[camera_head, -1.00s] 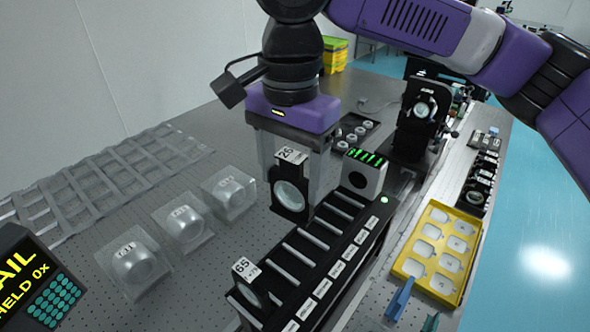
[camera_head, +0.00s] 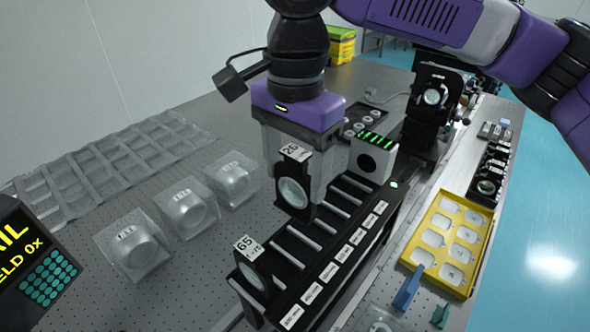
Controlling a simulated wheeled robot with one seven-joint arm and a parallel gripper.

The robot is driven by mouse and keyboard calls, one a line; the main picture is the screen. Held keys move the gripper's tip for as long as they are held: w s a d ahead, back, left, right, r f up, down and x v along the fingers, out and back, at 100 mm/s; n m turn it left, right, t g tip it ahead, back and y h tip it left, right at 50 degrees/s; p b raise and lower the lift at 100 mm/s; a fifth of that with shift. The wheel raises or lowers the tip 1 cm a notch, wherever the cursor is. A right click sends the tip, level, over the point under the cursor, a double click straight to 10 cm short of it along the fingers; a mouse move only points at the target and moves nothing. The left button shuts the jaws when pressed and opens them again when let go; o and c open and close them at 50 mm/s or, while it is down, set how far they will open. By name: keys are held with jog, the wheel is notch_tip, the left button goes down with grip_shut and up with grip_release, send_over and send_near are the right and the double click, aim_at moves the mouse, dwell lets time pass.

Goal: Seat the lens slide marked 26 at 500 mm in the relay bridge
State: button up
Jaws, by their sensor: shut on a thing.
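My gripper (camera_head: 294,165) is shut on the lens slide marked 26 (camera_head: 293,186), a black upright plate with a round lens and a white label on top. The slide is held upright over the left side of the relay bridge (camera_head: 335,232), a black rack with several grey crossbars and a row of white labels along its right side. I cannot tell whether its lower edge touches the rack. A second slide marked 65 (camera_head: 252,268) stands in the near end of the bridge. The label text on the rack is too small to read.
A white block with a round black opening and green lights (camera_head: 373,158) stands at the bridge's far end. Clear lens boxes (camera_head: 183,211) stand to the left, beside an empty clear tray (camera_head: 95,165). A yellow tray (camera_head: 447,243) lies to the right. A display (camera_head: 32,262) is at the lower left.

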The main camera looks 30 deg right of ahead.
aim_at(296, 208)
jog(key=shift+f+b, duration=2.85)
jog(key=shift+f, duration=0.35)
jog(key=shift+f+b, duration=0.65)
jog(key=shift+f, duration=1.35)
jog(key=shift+f, duration=0.2)
jog(key=o, duration=1.7)
jog(key=shift+c, duration=0.2)
jog(key=shift+o, duration=0.5)
jog(key=shift+r, duration=0.15)
jog(key=shift+r+p, duration=4.9)
jog(key=shift+p, duration=0.3)
